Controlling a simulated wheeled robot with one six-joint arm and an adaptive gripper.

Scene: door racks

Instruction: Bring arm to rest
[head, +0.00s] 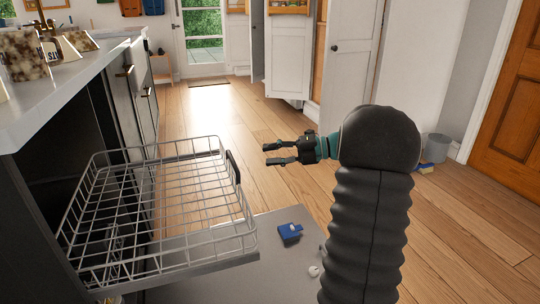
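My gripper (282,154) shows in the head view near the middle, at the end of my dark arm. Its two dark fingers point left and stand apart, with nothing between them. It is to the right of a pulled-out wire rack (160,195), apart from the rack's dark handle (233,167). The rack looks empty.
A white countertop (65,90) with speckled items runs along the left. A white cupboard (287,60) stands ajar at the back. A grey bin (435,147) and a brown door (515,90) are at the right. Wooden floor (215,110) is clear toward the glass door.

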